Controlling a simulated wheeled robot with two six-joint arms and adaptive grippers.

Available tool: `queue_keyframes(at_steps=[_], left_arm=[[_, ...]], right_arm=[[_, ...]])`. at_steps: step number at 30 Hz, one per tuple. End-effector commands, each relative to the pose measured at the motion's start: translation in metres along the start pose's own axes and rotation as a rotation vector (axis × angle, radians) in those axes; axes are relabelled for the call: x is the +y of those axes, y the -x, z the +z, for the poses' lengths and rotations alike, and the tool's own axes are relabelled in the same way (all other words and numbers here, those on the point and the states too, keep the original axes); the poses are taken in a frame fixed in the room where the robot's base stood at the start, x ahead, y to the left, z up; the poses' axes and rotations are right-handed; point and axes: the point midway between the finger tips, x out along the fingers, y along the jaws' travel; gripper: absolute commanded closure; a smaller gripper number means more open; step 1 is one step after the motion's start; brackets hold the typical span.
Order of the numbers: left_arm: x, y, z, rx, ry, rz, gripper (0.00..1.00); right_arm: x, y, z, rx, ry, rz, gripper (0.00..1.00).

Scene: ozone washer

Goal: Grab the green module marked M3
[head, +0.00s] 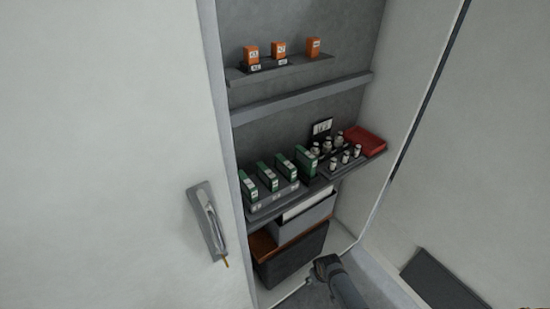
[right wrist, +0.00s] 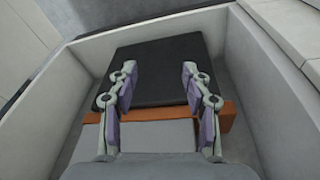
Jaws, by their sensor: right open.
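Several green modules with dark sides stand upright on the middle shelf of the cabinet in the head view. They include a leftmost module (head: 248,187), a second (head: 267,177), a third (head: 286,167) and a taller-looking one (head: 306,162) at the right. Their markings are too small to read, so I cannot tell which is M3. My right gripper (right wrist: 158,78) is open and empty in the right wrist view, over the dark box low in the cabinet. No green module shows in that view. In the head view, my right arm (head: 340,280) is below the shelf. My left gripper is not in view.
The modules sit in a grey rack (head: 272,202). Small white-capped bottles (head: 345,157) and a red tray (head: 365,143) are to their right. Orange modules (head: 279,49) stand on the upper shelf. A dark box (head: 291,255) lies below. Cabinet walls bound both sides.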

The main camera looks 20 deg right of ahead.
Motion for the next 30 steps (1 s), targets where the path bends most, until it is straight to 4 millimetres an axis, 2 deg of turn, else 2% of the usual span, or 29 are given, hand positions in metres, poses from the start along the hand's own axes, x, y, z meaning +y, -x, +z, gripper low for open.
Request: queue_keyframes(at_steps=[1,2,3,5,6,9,10,12,16,18,21,26,30], left_arm=[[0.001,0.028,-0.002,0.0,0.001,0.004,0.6],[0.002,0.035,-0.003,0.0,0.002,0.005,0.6],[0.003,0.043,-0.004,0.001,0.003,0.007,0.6],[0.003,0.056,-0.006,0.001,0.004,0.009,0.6],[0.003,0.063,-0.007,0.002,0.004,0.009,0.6],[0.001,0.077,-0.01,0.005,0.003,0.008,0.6],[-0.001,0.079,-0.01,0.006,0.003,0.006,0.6],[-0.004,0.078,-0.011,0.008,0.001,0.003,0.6],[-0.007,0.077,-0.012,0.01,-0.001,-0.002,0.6],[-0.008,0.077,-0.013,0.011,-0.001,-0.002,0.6],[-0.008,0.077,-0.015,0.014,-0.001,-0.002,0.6],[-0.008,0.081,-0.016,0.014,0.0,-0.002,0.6],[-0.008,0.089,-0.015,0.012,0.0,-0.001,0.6]], right_arm=[[0.001,0.064,-0.058,0.036,0.015,-0.009,0.51],[0.001,0.093,-0.084,0.049,0.024,-0.016,0.51],[0.001,0.133,-0.115,0.065,0.04,-0.025,0.51],[0.0,0.192,-0.155,0.089,0.065,-0.036,0.51],[-0.001,0.23,-0.177,0.104,0.084,-0.044,0.51],[-0.004,0.317,-0.229,0.139,0.136,-0.064,0.51],[-0.004,0.338,-0.245,0.149,0.152,-0.072,0.51],[-0.006,0.365,-0.272,0.154,0.185,-0.09,0.51],[-0.009,0.397,-0.308,0.165,0.226,-0.116,0.51],[-0.01,0.407,-0.32,0.169,0.24,-0.123,0.51],[-0.011,0.413,-0.326,0.169,0.248,-0.129,0.51],[-0.012,0.405,-0.327,0.167,0.248,-0.131,0.51],[-0.017,0.381,-0.331,0.166,0.249,-0.132,0.51]])
